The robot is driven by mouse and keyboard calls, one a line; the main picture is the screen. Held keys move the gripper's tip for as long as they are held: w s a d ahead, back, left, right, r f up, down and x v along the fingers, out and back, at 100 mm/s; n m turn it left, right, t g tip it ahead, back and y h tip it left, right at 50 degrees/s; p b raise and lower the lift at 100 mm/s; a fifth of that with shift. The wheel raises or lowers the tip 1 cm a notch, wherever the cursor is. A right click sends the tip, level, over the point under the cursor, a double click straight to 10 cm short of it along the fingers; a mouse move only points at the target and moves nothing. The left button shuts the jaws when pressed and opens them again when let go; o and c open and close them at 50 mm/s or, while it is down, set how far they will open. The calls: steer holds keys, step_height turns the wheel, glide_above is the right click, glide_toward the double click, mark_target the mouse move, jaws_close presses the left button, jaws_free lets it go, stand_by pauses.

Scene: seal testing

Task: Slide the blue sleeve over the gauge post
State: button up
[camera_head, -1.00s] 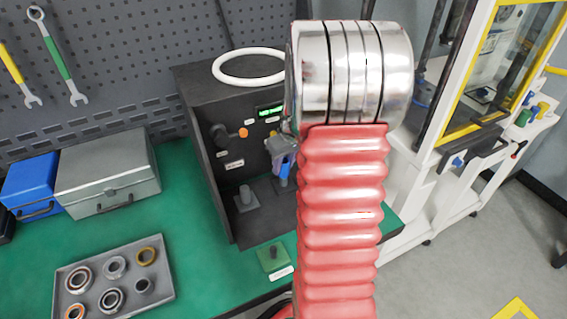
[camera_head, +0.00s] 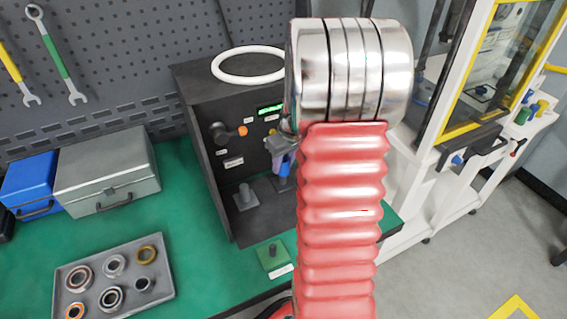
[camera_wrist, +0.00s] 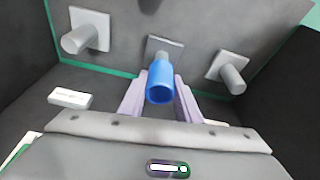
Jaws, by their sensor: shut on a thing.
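The blue sleeve (camera_wrist: 160,86) is held between the two pale purple fingers of my gripper (camera_wrist: 160,98) in the wrist view, its open end facing the camera. A grey post on a square plate (camera_wrist: 164,47) stands directly behind the sleeve, in line with it. I cannot tell how far the sleeve is around that post. Two more grey posts stand at the left (camera_wrist: 80,39) and right (camera_wrist: 231,78). In the head view my gripper (camera_head: 281,146) holds the sleeve (camera_head: 284,165) inside the dark test rig; my red arm hides part of it.
The dark rig (camera_head: 205,85) has side walls, a knob panel and a white ring (camera_head: 248,65) on top. A small green plate with a peg (camera_head: 272,254) lies in front. A tray of rings (camera_head: 166,292) and cases (camera_head: 110,172) stand left on the green bench.

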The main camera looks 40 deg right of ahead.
steer(key=shift+f, duration=0.25)
steer(key=o, duration=1.3)
steer(key=shift+r, duration=2.45)
steer(key=shift+a, duration=0.1)
